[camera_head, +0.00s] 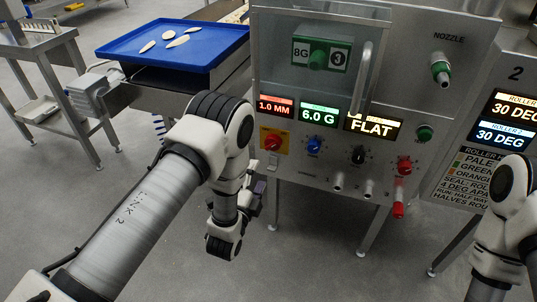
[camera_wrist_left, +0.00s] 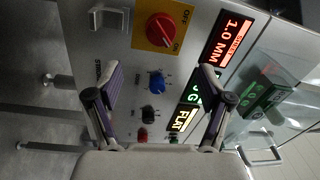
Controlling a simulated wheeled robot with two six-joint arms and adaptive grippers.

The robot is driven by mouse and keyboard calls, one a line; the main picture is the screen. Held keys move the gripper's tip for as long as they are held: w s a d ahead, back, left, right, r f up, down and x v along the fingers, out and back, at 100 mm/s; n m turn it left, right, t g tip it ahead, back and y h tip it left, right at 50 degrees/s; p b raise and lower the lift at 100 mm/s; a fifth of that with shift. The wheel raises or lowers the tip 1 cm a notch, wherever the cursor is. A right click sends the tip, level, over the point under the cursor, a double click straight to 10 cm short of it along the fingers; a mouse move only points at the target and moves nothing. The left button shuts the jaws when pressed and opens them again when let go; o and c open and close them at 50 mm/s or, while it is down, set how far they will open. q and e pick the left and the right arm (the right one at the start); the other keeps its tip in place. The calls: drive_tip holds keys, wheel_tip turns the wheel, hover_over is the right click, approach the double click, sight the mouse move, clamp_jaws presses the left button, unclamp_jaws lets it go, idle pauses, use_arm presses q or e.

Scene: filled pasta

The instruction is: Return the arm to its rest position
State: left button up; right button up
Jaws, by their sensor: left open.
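My left arm (camera_head: 140,220) reaches in from the left of the head view, bent at its white elbow. Its gripper (camera_head: 258,192) hangs in front of the lower left of the machine's control panel, small and partly hidden by the wrist. In the left wrist view the two fingers of my left gripper (camera_wrist_left: 163,85) stand wide apart with nothing between them. Past them are the red OFF/ON knob (camera_wrist_left: 161,29), the blue knob (camera_wrist_left: 156,82) and the lit displays. My right arm (camera_head: 503,225) shows at the right edge of the head view; its gripper is out of view.
The metal machine (camera_head: 275,60) shows 1.0 MM, 6.0 G and FLAT, with a red rotary knob (camera_head: 272,142). A blue tray (camera_head: 120,47) with several pale flat pieces is at the upper left. A second panel (camera_head: 505,110) stands right. Open floor (camera_head: 320,255) lies in front.

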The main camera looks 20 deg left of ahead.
use_arm(q)
drive_tip(key=s+a+f+n+g+y, duration=0.1)
drive_tip(key=s+a+f+n+g, duration=0.15)
drive_tip(key=s+f+g, duration=0.4)
drive_tip(key=s+a+f+n+g, duration=0.2)
drive_tip(key=s+f+n+g, duration=0.15)
drive_tip(key=s+f, duration=0.45)
drive_tip(key=s+f+n+g, duration=0.3)
drive_tip(key=s+n+g, duration=0.55)
drive_tip(key=s, duration=0.95)
wheel_tip(320, 180, up, 23)
drive_tip(key=s+n+p, duration=0.1)
drive_tip(key=n+p, duration=0.1)
drive_tip(key=p, duration=2.1)
drive_tip(key=shift+d+r, duration=0.15)
drive_tip(key=shift+d, duration=0.05)
